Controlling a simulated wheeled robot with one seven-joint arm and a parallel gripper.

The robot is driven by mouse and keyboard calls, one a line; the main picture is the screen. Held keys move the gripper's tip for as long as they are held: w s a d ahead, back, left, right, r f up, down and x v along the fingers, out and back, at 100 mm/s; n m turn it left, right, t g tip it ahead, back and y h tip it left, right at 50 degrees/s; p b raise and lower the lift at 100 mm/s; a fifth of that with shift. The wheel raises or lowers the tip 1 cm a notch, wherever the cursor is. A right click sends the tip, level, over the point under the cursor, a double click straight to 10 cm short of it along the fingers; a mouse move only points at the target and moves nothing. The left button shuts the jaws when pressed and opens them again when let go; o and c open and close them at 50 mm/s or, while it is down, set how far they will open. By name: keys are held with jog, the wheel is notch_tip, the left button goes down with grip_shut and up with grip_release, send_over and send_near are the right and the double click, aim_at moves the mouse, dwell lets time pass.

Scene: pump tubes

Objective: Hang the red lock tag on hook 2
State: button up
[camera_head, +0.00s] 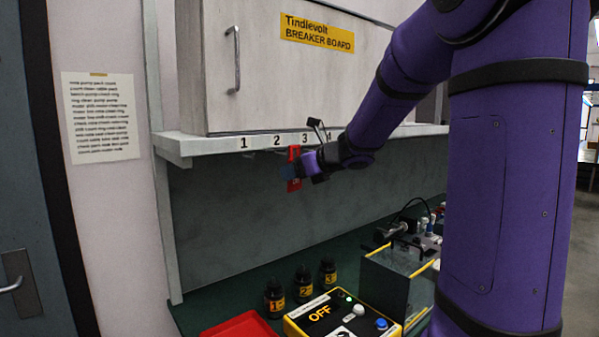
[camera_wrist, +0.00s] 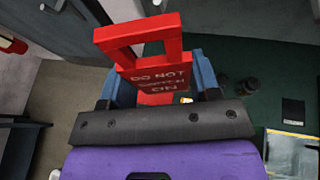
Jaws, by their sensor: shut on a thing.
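The red lock tag (camera_head: 294,154) is in my gripper (camera_head: 291,172), just below the shelf edge and between the numbers 2 and 3. In the wrist view the tag (camera_wrist: 155,72) stands between the blue fingers of my gripper (camera_wrist: 160,82), with its open rectangular loop beyond the fingertips. White lettering on it reads "DO NOT SWITCH ON", partly dim. The label for hook 2 (camera_head: 277,141) is on the shelf edge, left of the tag. The hook under it is too small and dark to make out clearly. I cannot tell whether the loop touches any hook.
The white shelf (camera_head: 200,147) with the breaker board cabinet (camera_head: 300,75) is above my gripper. Below are several dark bottles (camera_head: 303,285), a red tray (camera_head: 240,327), a yellow-edged control box (camera_head: 330,312) reading OFF and a clear-sided box (camera_head: 390,282). The space under the shelf at left is free.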

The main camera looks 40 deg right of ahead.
jog(key=w+f, duration=0.1)
jog(key=w, duration=0.5)
jog(key=shift+f, duration=0.25)
dwell(0.6)
jog(key=shift+w+a, duration=0.1)
dwell(0.4)
jog(key=o, duration=1.1)
jog(key=shift+c, duration=0.2)
